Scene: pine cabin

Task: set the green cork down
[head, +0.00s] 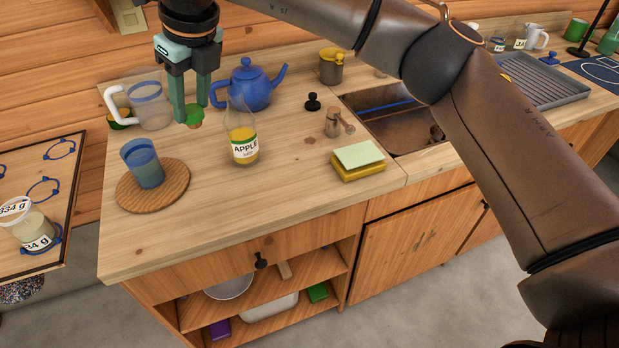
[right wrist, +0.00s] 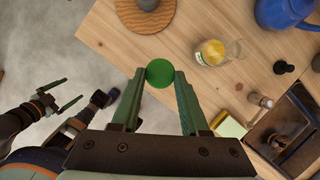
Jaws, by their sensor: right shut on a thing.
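The green cork (head: 194,117) is between the fingertips of my right gripper (head: 197,112), which points down and is shut on it. In the right wrist view the cork (right wrist: 160,74) shows as a round green disc between the two fingers. The head view does not show clearly whether the cork touches the wooden counter (head: 230,205). The gripper is between the clear pitcher (head: 151,108) and the blue teapot (head: 248,88), behind the apple juice carafe (head: 241,140). My left gripper (right wrist: 61,104) shows only in the right wrist view, open and empty, over the floor.
A blue cup (head: 143,164) stands on a round wooden board (head: 178,187). The counter front between board and sponges is clear.

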